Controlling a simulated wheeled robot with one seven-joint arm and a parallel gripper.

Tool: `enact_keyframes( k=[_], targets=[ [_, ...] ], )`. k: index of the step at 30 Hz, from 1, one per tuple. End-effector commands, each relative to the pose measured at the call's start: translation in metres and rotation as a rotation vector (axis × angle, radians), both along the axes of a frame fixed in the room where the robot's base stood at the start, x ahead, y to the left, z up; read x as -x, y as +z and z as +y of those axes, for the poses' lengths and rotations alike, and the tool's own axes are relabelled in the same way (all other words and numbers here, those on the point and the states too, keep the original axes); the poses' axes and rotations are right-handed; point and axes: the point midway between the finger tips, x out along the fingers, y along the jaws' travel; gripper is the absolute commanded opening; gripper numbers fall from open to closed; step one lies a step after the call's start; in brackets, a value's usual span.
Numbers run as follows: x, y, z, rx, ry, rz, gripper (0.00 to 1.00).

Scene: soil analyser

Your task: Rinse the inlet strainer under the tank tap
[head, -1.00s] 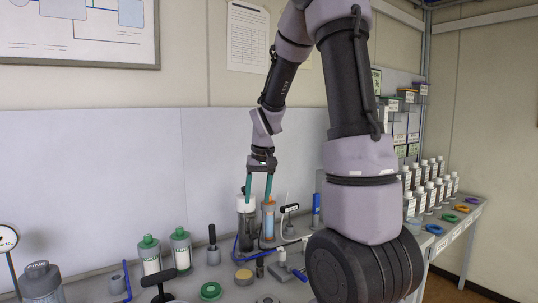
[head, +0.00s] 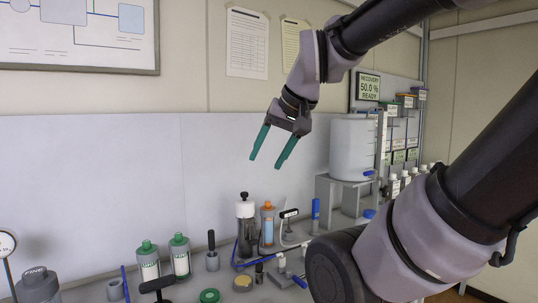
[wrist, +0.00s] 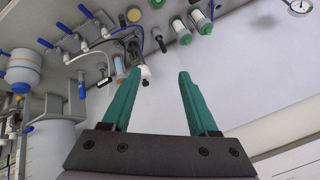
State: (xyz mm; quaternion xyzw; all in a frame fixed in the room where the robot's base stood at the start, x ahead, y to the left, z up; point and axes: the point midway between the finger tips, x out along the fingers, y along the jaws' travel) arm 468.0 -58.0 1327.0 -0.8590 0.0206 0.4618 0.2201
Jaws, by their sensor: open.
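My gripper (head: 266,162) is open and empty, raised in front of the wall panel above the bench. Its teal fingers also show in the wrist view (wrist: 159,74), with nothing between them. The translucent white tank (head: 352,148) stands on a grey stand at the right, with a blue-handled tap (head: 368,173) low on its side. I cannot tell which item is the inlet strainer. A clear cylinder with white collar and black knob (head: 245,228) stands below my gripper, beside an orange-topped cylinder (head: 267,226). Part of the bench's right side is hidden by my arm.
Green-capped bottles (head: 180,256), a grey container marked FINE (head: 38,284) and a gauge (head: 6,243) stand at the left. A screen (head: 367,87) reads "RECOVERY 50.0 % READY". The air around my gripper is clear.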

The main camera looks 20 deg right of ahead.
Motion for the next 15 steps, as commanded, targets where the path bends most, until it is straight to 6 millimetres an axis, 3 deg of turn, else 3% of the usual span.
enact_keyframes(
  k=[3, 5, 6, 11, 15],
  targets=[
    [0.0, 0.0, 0.0, 0.0, 0.0, 0.0, 0.6],
    [0.0, 0.0, 0.0, 0.001, 0.001, 0.0, 0.41],
    [0.0, 0.0, 0.0, 0.001, 0.001, 0.0, 0.36],
    [-0.004, 0.001, -0.001, -0.001, -0.001, -0.004, 0.36],
    [-0.035, 0.008, -0.007, -0.016, -0.024, -0.042, 0.36]
  ],
)
